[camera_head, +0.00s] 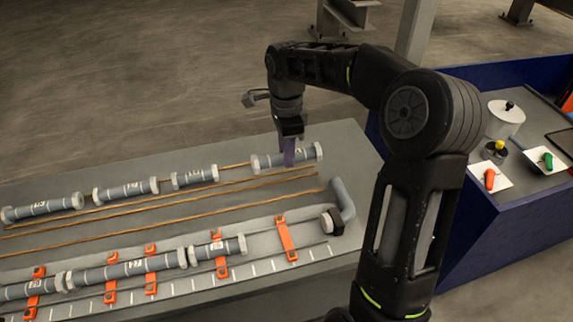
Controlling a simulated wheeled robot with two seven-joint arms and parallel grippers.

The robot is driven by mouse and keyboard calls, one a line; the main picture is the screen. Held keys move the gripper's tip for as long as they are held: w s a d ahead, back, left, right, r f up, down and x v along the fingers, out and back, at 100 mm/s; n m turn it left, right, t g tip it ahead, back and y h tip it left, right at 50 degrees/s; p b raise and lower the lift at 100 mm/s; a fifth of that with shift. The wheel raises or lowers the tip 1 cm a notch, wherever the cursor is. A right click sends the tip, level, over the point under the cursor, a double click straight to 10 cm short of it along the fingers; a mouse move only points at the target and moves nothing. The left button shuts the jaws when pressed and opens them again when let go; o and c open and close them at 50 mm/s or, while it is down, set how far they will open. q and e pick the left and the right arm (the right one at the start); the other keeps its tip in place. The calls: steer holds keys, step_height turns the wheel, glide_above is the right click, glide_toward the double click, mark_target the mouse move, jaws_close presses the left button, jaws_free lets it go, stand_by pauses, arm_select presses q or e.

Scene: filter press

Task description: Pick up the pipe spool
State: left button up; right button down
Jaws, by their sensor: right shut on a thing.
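Several grey pipe spools with pale flanged ends lie on a grey bench (356,158). My right gripper (289,158) reaches down from above and is shut on the rightmost spool of the back row (268,161), right of its middle. That spool lies roughly level near the bench's back right; I cannot tell whether it touches the bench. Three other spools lie to its left: a short one (195,177), a middle one (125,189) and a long one (43,208). My left gripper is not in view.
Thin copper-coloured rods (160,203) run along the bench. A blue cabinet (520,228) on the right carries a white pot (505,119) and coloured handles.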

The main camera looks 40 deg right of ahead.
steer(key=shift+r, duration=0.25)
stand_by(0.4)
